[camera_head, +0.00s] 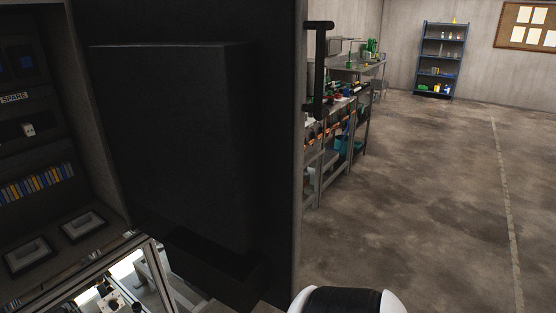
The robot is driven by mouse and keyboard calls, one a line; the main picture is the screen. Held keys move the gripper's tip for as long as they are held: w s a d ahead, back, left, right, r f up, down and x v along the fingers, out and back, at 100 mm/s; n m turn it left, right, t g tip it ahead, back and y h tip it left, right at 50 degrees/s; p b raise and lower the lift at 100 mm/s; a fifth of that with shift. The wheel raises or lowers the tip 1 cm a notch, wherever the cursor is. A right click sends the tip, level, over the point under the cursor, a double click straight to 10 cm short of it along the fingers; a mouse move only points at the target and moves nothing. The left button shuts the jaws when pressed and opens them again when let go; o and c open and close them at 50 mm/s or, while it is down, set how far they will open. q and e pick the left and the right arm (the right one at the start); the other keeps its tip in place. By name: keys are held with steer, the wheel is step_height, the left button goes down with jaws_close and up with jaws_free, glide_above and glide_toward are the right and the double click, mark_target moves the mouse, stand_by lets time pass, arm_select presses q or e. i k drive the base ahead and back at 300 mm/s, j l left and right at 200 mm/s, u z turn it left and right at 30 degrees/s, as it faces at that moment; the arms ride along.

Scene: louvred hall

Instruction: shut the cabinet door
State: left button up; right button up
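The cabinet (112,140) stands at the left with its inside showing. Its dark door (276,150) stands open and fills the middle of the view, with its inner side towards me. A large black box-shaped part (170,140) sits on that inner side. A black bar handle (320,70) stands out at the door's right edge, upright and clear of anything touching it. Neither of my grippers shows. A rounded white and black part at the bottom edge, right of the door, looks like a link of my arm.
Inside the cabinet are a "SPARE" label (14,97), a row of coloured modules (38,183) and metal rails (60,290) low down. Beyond the door stands a cluttered workbench (335,150). A blue shelf rack (441,60) is far back. The floor (440,200) at right is clear.

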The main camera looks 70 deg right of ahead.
mark_target(203, 107)
steer(key=k+l, duration=0.1)
steer(key=l, duration=0.4)
steer(key=k+l, duration=0.1)
steer(key=l, duration=0.4)
steer(key=k+l, duration=0.15)
steer(key=l, duration=0.35)
steer(key=k+l, duration=0.1)
steer(key=l, duration=0.35)
steer(key=i+l, duration=0.15)
steer(key=l, duration=0.25)
steer(key=i+l, duration=0.1)
steer(key=l, duration=0.3)
